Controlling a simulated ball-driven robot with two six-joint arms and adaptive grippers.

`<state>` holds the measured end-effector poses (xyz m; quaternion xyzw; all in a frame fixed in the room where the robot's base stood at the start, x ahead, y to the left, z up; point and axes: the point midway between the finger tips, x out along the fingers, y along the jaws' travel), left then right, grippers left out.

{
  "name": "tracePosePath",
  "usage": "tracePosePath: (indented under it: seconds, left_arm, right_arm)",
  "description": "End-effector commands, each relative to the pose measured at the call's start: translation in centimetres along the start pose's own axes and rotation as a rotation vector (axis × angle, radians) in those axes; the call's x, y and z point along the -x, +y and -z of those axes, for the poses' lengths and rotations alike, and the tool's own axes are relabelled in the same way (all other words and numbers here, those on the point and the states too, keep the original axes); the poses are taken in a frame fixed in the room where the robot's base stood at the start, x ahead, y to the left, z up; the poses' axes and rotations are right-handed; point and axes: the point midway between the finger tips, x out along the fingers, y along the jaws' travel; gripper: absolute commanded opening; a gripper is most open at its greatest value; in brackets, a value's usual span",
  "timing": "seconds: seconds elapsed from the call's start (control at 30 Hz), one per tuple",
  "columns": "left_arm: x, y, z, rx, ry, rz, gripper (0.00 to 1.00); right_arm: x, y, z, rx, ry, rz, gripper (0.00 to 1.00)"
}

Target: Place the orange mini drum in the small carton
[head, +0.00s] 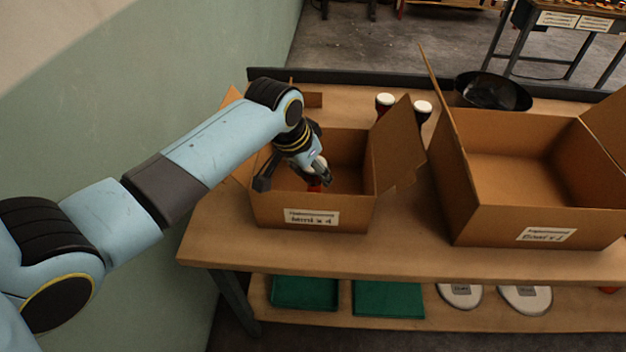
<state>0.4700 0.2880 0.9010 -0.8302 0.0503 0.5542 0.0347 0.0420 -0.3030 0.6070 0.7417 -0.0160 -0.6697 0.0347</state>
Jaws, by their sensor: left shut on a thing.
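The small carton (275,213), open and with a printed label on its front, stands on the left part of the bench. My left gripper (300,179) reaches down into its opening from above. It is shut on the orange mini drum (314,187), of which only a small red-orange part shows; the gripper hides most of it. The drum is inside the carton's walls, but I cannot tell whether it touches the bottom. My right gripper is not in view.
A larger open carton (490,225) stands to the right. Two white-topped drums (385,104) (422,112) stand behind the small carton's raised right flap (397,150). A black bowl-shaped thing (492,92) is at the back. Green trays (388,300) lie on the lower shelf.

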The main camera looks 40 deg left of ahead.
Motion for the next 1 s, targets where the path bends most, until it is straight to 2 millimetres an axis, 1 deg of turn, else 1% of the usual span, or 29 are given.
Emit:
tracePosePath:
  seconds: [0.03,0.1,0.2,0.57,0.6,0.7,0.77,1.0]
  left_arm:
    - [-0.9,0.1,-0.5,0.001,-0.003,-0.001,0.18]
    - [-1.9,0.0,-0.8,0.001,-0.003,-0.001,0.18]
    - [-2.7,0.0,-1.2,0.000,-0.002,0.000,0.18]
    - [-3.1,0.0,-1.3,0.000,0.000,0.000,0.18]
    - [-3.1,0.0,-1.3,0.000,0.000,0.000,0.53]
    - [-3.1,0.0,-1.3,0.000,0.000,0.000,0.66]
    - [-3.1,0.0,-1.3,0.000,0.000,0.000,0.74]
    - [-3.1,0.0,-1.3,0.000,-0.001,0.000,0.74]
  right_arm:
    - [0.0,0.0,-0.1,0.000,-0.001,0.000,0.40]
    - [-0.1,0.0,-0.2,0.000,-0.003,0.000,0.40]
    - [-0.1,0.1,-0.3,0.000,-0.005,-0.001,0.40]
    - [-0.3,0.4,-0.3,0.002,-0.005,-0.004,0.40]
    - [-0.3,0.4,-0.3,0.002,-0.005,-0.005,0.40]
    - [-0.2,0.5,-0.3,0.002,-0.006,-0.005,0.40]
    - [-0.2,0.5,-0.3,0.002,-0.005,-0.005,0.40]
    - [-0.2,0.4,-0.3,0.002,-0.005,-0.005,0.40]
